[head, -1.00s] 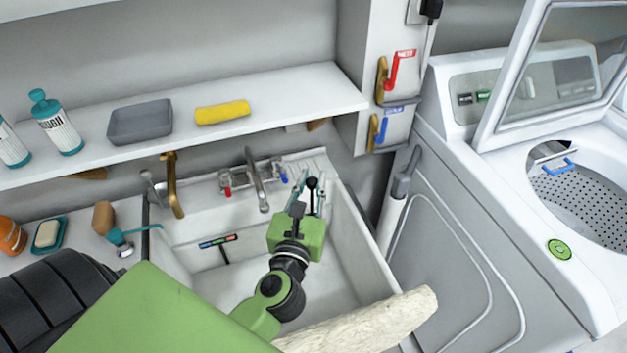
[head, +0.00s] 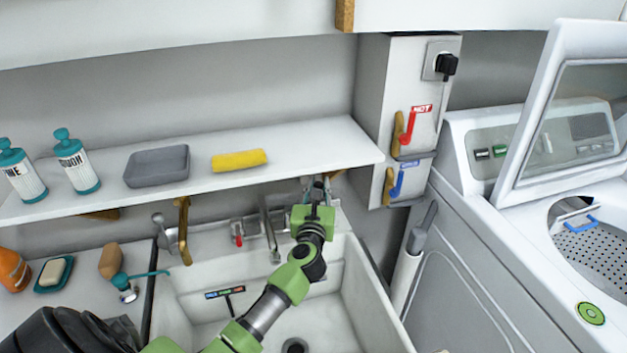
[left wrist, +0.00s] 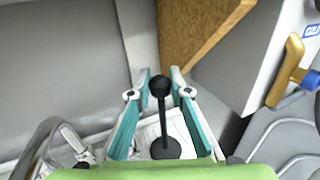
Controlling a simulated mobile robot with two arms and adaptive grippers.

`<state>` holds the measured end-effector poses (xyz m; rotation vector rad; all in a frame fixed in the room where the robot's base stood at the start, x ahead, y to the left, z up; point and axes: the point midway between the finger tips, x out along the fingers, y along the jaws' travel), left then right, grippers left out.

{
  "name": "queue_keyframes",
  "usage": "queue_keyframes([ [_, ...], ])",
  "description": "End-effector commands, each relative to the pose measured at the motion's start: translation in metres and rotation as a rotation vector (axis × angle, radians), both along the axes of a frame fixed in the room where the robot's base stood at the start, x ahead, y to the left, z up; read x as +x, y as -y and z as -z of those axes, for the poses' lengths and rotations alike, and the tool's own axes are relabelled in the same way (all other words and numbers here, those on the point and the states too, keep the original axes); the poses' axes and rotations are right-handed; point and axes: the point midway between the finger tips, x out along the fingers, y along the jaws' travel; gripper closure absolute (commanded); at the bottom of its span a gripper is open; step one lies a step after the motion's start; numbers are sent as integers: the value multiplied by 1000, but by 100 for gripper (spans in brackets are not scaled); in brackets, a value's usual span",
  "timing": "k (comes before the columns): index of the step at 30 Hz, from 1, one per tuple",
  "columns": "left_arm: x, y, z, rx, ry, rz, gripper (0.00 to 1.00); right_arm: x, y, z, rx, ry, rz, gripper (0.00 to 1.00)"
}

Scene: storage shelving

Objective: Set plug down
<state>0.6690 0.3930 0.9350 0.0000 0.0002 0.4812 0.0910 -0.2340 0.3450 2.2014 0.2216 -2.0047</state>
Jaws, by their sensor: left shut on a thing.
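The plug (left wrist: 161,118) is a black stopper with a round ball on top, a thin rod and a wider disc below. It shows between the teal-lined fingers of my left gripper (left wrist: 160,82) in the left wrist view. My left gripper (head: 317,185) is shut on the plug, above the back right of the white sink (head: 378,300), close by the shelf's front edge. In the head view the plug is mostly hidden by the gripper. The dark drain (head: 295,345) shows in the sink floor. My right gripper is not in view.
A white shelf (head: 315,150) with a grey tray (head: 157,166), a yellow roll (head: 239,160) and bottles runs above the sink. The faucet (head: 270,235) stands left of the gripper. A washer (head: 470,250) with raised lid is at right.

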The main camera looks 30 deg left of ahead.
Motion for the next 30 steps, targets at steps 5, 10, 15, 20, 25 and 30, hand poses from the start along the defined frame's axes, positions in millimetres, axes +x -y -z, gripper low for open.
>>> queue_keyframes([
  [5,9,-11,-1,2,1,0,100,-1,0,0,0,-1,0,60],
  [10,29,-34,-2,3,2,0,100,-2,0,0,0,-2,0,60],
  [15,31,-37,15,1,0,1,100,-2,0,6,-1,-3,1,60],
  [20,31,-36,15,0,1,1,100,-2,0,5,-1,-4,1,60],
  [25,31,-36,17,0,1,1,100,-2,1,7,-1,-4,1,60],
  [30,31,-36,19,0,-1,0,65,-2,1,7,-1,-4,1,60],
])
